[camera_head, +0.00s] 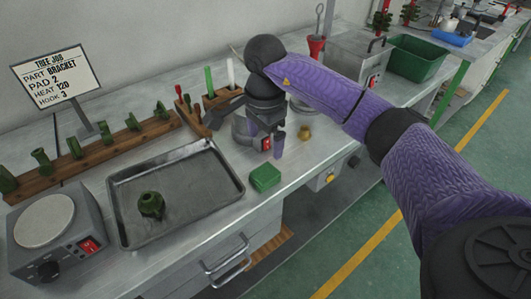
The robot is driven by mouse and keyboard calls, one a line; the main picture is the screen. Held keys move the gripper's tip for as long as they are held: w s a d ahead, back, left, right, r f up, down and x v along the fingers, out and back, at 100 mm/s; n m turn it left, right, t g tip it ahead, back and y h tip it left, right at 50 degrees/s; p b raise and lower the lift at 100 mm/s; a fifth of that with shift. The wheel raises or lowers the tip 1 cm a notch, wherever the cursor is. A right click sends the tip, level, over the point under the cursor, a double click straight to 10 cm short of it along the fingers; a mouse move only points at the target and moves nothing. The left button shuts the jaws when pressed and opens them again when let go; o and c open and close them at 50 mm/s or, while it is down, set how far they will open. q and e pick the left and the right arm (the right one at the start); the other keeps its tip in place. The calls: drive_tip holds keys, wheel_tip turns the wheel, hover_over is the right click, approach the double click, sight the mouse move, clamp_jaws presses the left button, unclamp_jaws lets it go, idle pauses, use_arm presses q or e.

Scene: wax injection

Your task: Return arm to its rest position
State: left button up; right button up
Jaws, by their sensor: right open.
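My right arm, in a purple sleeve (320,92), comes in from the right edge and reaches over the bench to the left. Its black wrist (266,88) bends down toward the bench. My right gripper (246,127) hangs below the wrist, open and apparently empty, near the tool rack. Its fingers are dark and partly hidden, so their exact spread is hard to see. My left gripper is not in view.
A metal tray (215,205) holds one dark green piece (151,204). A hot plate (45,222), wooden rack (108,150) of green pieces, sign (56,78), tool block (222,98), green block (265,177) and green bin (415,60) stand around it.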

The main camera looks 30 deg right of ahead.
drive_tip(key=shift+r, duration=0.55)
